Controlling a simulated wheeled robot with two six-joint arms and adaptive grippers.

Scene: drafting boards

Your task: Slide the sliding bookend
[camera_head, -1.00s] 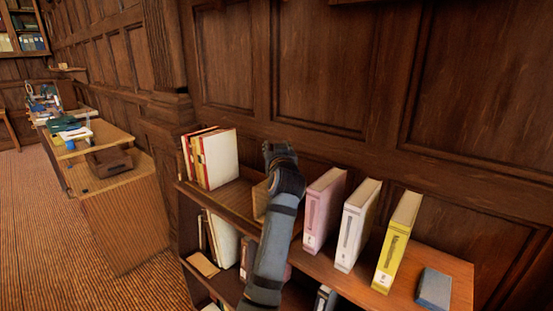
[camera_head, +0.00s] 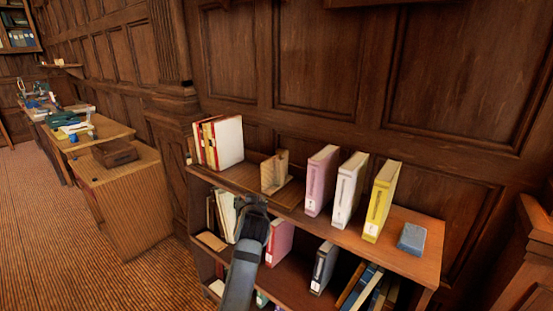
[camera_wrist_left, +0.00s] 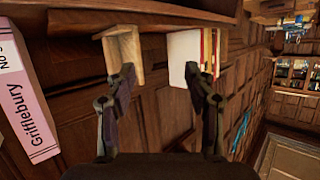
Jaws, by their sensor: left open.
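The sliding bookend (camera_head: 274,172) is a small light-wood upright block on the top of the bookshelf (camera_head: 330,225), between a group of standing books on its left and a pink binder on its right. In the left wrist view the bookend (camera_wrist_left: 125,52) is beyond the left-hand finger, and the books are beyond the right-hand finger. My left gripper (camera_head: 254,205) is in front of the shelf, just below its top edge, nearer to me than the bookend. In the left wrist view my left gripper (camera_wrist_left: 160,76) has its fingers apart with nothing between them. My right gripper is not in view.
Red and cream books (camera_head: 222,143) stand at the shelf's left end. Bare shelf top lies between the books and the bookend.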

